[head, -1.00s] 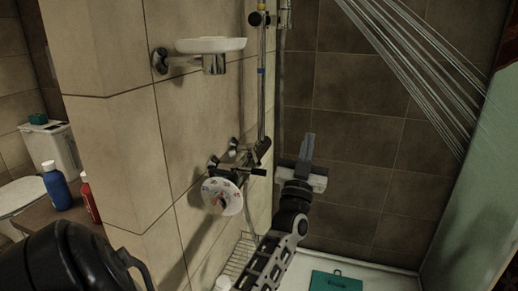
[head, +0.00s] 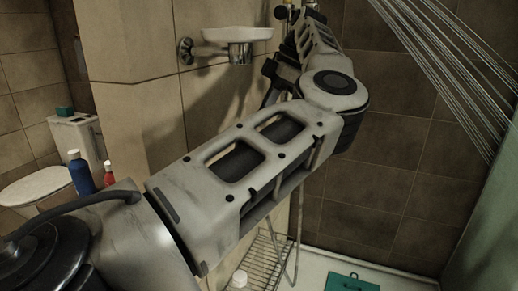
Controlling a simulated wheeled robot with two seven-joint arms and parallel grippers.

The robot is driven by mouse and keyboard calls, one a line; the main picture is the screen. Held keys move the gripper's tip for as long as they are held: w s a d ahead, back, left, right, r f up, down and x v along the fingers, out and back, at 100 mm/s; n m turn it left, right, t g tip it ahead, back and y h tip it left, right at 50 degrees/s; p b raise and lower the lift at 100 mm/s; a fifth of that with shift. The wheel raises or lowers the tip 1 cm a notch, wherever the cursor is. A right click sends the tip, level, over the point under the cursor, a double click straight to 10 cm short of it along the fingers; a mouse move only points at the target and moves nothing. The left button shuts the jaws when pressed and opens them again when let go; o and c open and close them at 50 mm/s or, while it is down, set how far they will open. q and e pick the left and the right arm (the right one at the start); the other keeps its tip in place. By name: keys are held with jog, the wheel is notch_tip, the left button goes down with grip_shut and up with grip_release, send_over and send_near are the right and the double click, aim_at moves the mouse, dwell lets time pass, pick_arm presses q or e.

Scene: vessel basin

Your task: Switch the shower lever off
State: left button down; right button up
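The shower tap and its lever are hidden behind my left arm, so the lever's position does not show. My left arm comes in from the lower left and crosses the middle of the view. It bends at a large joint and runs up to the top edge. The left gripper's fingers cannot be made out. A dark part beside the joint may belong to the arm or the tap; I cannot tell which. Water streams (head: 440,72) fall across the upper right. My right gripper is not in view.
A white soap dish (head: 238,36) is fixed to the tiled wall close to my arm. A wire basket (head: 262,262) sits low by the wall. A green object (head: 350,284) lies on the shower floor. Blue (head: 79,173) and red (head: 109,174) bottles stand at left.

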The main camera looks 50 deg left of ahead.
pick_arm(q)
jog(key=shift+m+t+h, duration=0.3)
jog(key=shift+t+h, duration=0.1)
jog(key=shift+h, duration=0.2)
jog(key=x, duration=0.5)
jog(key=d+x, duration=0.1)
jog(key=x, duration=0.2)
jog(key=shift+d+f, duration=0.1)
jog(key=shift+f, duration=0.1)
jog(key=shift+w+d+f+p, duration=0.15)
jog(key=shift+w+d+f, duration=0.15)
jog(key=shift+w, duration=0.25)
jog(key=shift+w+d+f+p, duration=0.2)
jog(key=shift+w+d, duration=0.15)
jog(key=shift+w, duration=0.2)
jog(key=shift+w+d+f, duration=0.25)
jog(key=shift+w, duration=0.15)
